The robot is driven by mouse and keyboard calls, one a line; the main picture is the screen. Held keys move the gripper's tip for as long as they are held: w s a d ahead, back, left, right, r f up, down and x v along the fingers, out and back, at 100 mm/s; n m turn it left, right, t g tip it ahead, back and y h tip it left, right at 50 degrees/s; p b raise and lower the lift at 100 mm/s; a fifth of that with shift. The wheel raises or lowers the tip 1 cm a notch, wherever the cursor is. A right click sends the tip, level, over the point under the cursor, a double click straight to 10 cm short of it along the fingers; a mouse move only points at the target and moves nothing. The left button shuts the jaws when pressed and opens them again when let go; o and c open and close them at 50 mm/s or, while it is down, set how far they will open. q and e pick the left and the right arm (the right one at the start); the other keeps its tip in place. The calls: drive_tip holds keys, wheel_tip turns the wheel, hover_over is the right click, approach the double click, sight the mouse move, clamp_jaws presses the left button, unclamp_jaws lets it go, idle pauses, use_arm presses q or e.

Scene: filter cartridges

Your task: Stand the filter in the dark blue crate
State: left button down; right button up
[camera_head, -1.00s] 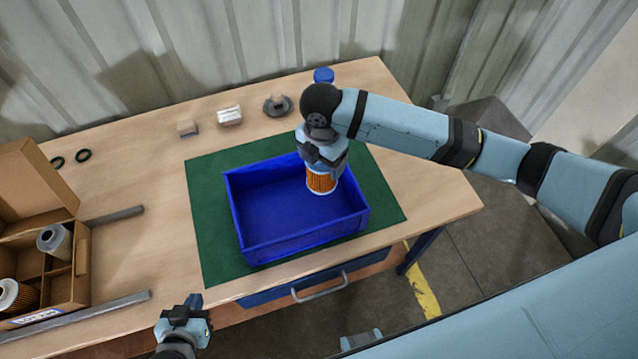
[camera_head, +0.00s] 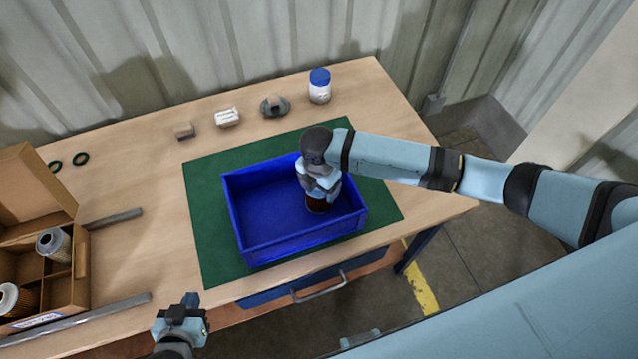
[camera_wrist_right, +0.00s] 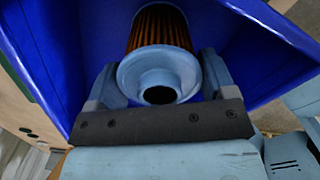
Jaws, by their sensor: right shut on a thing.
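The dark blue crate (camera_head: 262,204) sits on a green mat on the table in the head view; its wall also fills much of the right wrist view (camera_wrist_right: 58,65). My right gripper (camera_head: 319,190) is down inside the crate, towards its right side. It is shut on the filter (camera_head: 318,206), an orange pleated cartridge with a pale end cap. In the right wrist view the filter (camera_wrist_right: 160,68) is between the two fingers, its cap with a round hole facing the camera. Whether its lower end touches the crate floor is hidden. My left gripper (camera_head: 182,308) is at the table's front edge, empty, its fingers unclear.
A cardboard box (camera_head: 78,268) with several cartridges stands at the left. Grey bars (camera_head: 85,309) lie near it. A white jar with a blue lid (camera_head: 320,86), a grey round part (camera_head: 273,106) and small blocks (camera_head: 227,117) stand behind the green mat (camera_head: 208,222).

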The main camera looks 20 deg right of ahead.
drive_tip(key=shift+f, duration=0.15)
drive_tip(key=o, duration=0.9)
wheel_tip(320, 180, up, 12)
drive_tip(key=shift+b, duration=0.4)
drive_tip(key=shift+s+a, duration=0.1)
drive_tip(key=shift+a, duration=0.05)
